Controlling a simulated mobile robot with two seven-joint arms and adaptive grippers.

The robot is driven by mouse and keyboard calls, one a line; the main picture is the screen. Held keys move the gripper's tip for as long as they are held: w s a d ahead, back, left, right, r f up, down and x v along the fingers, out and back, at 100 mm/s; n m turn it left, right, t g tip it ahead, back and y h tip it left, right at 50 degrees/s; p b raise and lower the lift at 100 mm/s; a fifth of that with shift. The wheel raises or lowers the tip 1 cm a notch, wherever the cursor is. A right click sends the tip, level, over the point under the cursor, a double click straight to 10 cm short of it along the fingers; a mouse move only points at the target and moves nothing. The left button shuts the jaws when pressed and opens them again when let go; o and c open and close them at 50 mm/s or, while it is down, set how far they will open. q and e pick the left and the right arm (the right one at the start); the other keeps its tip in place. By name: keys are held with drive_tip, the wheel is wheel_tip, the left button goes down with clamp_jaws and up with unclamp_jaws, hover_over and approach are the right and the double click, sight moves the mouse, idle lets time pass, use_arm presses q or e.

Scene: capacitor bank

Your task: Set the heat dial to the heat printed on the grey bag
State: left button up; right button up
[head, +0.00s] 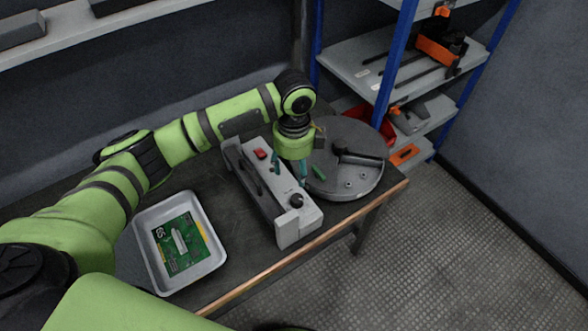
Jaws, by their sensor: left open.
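A grey bench device (285,222) stands on the dark table, with a red button on its top. A black knob (296,200), which looks like the heat dial, sits near its front end; its setting is too small to read. My left gripper (289,174) points down over the device, open, its teal fingers apart just behind the knob. Contact is not clear. A white tray (151,262) at the left holds a green circuit board (182,243) with a dark patch bearing pale print, perhaps "65". I cannot make out a grey bag. My right gripper is not in view.
A grey round plate (340,184) with a black handle (357,156) lies right of the device, close to the gripper. The table's wooden front edge (262,308) is near. Blue-posted shelves (398,65) with tools stand behind. Bare table lies between tray and device.

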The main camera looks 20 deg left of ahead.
sight(297, 198)
use_arm(q)
drive_tip(key=f+n+p, duration=0.2)
drive_tip(key=d+f+n+p, duration=0.1)
drive_tip(key=p, duration=0.2)
drive_tip(key=shift+s+f+n, duration=0.1)
drive_tip(key=shift+f+n, duration=0.25)
drive_tip(key=shift+n, duration=0.35)
wheel_tip(297, 198, down, 8)
drive_tip(key=shift+f+p, duration=0.25)
drive_tip(key=shift+p, duration=0.15)
drive_tip(key=c, duration=1.2)
